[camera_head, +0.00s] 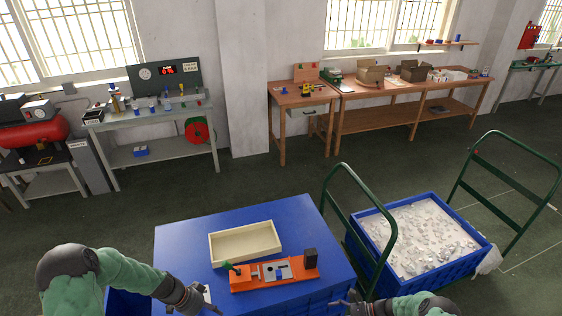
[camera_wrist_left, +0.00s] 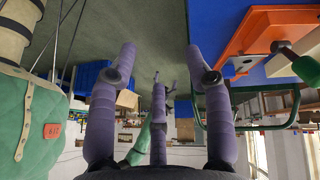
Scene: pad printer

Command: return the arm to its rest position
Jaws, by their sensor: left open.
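My left arm comes in from the lower left of the head view. Its gripper (camera_head: 208,304) is at the front left edge of the blue table (camera_head: 185,240), left of the orange pad printer (camera_head: 265,285). In the left wrist view its purple fingers (camera_wrist_left: 165,65) stand apart with nothing between them. That view is upside down and shows the orange printer base (camera_wrist_left: 255,32) and a dark green knob (camera_wrist_left: 308,70) at the right. My right gripper (camera_head: 345,303) shows only partly at the bottom edge of the head view; its finger state is unclear.
A cream tray (camera_head: 228,257) lies on the table behind the printer. A green-framed cart (camera_head: 390,238) with a blue crate (camera_head: 378,268) of small pale pieces stands close at the right. Workbenches line the back wall, with open floor before them.

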